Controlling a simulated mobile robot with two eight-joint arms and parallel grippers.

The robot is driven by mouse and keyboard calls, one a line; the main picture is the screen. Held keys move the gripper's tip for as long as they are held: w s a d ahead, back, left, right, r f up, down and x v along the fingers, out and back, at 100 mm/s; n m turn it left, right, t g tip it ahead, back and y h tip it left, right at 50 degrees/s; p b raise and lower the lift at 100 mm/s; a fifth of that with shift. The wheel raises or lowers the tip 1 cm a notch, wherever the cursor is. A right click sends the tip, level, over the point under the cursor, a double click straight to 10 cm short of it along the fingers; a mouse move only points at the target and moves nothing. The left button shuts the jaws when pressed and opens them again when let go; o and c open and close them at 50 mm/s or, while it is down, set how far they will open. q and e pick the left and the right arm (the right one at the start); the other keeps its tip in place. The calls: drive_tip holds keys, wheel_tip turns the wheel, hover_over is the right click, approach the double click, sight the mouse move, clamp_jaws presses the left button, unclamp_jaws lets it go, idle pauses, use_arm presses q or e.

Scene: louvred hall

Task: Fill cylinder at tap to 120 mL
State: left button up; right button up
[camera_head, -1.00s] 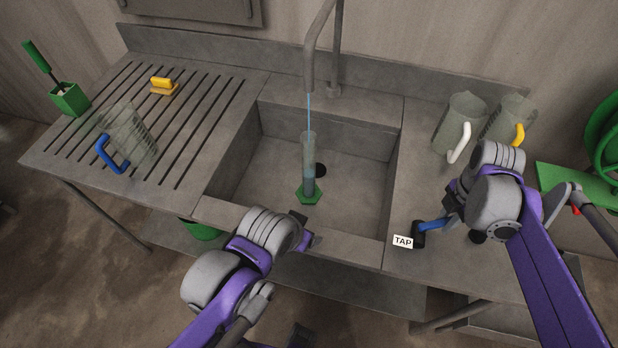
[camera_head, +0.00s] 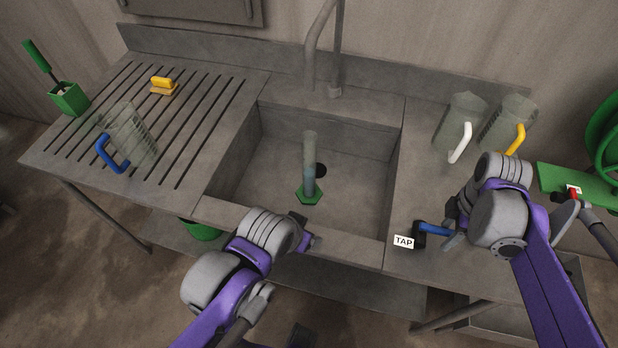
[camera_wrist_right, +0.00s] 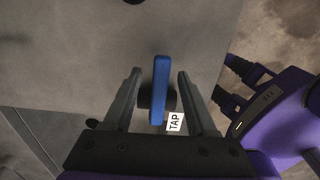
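The clear measuring cylinder (camera_head: 310,150) stands upright on its green hexagonal base in the sink, below the tap spout (camera_head: 310,70). Bluish water fills its lower part; the scale is too small to read. No stream shows under the spout. The blue tap lever (camera_head: 433,229) is on the right counter beside the TAP label (camera_head: 403,241). My right gripper (camera_head: 450,236) is at the lever; in the right wrist view the lever (camera_wrist_right: 160,85) lies between its open fingers, with gaps on both sides. My left gripper (camera_head: 308,240) is over the sink's front edge, its fingers unclear.
Clear jugs with a white handle (camera_head: 460,143) and a yellow handle (camera_head: 515,140) stand on the right counter. A dark drain hole (camera_head: 320,170) is behind the cylinder.

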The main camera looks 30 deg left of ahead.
sight(450, 231)
use_arm(q)
drive_tip(key=shift+r, duration=0.1)
use_arm(e)
drive_tip(key=shift+r, duration=0.1)
use_arm(q)
drive_tip(key=r+p, duration=0.1)
drive_tip(key=w+r+p, duration=0.1)
drive_tip(key=r, duration=0.1)
drive_tip(key=w+r+p, duration=0.1)
drive_tip(key=r, duration=0.1)
drive_tip(key=shift+r+p, duration=0.1)
drive_tip(key=shift+p, duration=0.3)
use_arm(e)
wheel_tip(450, 231, up, 7)
drive_tip(key=shift+w, duration=0.1)
use_arm(q)
drive_tip(key=shift+w, duration=0.1)
use_arm(e)
drive_tip(key=shift+r, duration=0.4)
use_arm(q)
drive_tip(key=shift+w+r, duration=0.1)
drive_tip(key=shift+r, duration=0.15)
use_arm(e)
wheel_tip(450, 231, up, 10)
